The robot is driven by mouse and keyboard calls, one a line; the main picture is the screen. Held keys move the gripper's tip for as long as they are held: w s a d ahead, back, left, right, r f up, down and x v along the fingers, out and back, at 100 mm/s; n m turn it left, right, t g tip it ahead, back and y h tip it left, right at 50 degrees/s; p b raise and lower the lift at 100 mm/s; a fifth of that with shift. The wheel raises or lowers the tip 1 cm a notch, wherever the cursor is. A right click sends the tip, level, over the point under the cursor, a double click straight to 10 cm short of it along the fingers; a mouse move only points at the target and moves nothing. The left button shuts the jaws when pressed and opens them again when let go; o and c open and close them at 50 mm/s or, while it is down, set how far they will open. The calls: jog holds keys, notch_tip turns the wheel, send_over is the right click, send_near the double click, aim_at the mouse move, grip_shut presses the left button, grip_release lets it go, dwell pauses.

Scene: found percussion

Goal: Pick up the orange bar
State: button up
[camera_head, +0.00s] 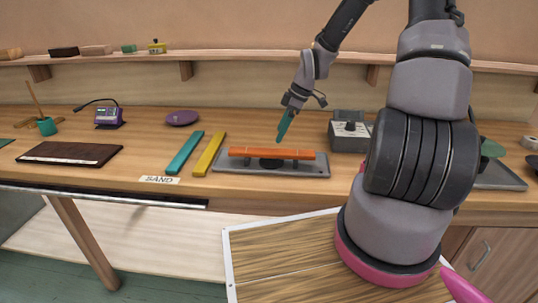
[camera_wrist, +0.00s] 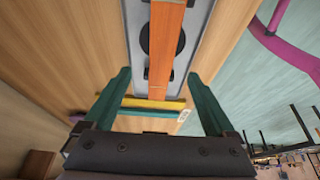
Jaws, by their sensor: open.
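The orange bar (camera_head: 272,153) lies lengthwise across small supports on a grey metal tray (camera_head: 315,170) near the front of the workbench. A dark disc sits beneath its middle. In the wrist view the orange bar (camera_wrist: 165,45) runs from the top edge down to between the finger lines. My gripper (camera_head: 281,137) hangs with teal fingers pointing down, above and slightly behind the bar in the head view. In the wrist view my gripper (camera_wrist: 158,76) has its fingers wide apart, one on each side of the bar's line. Nothing is held.
A yellow bar (camera_head: 210,154) and a teal bar (camera_head: 184,153) lie left of the tray. A grey box with a dial (camera_head: 349,131) stands to the right behind it. A purple dish (camera_head: 182,118) and dark board (camera_head: 70,153) are further left. Bench space behind the tray is clear.

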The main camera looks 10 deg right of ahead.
aim_at(273, 151)
jog(key=x, duration=0.7)
jog(key=shift+s+d+f, duration=0.2)
jog(key=shift+f, duration=0.05)
grip_shut()
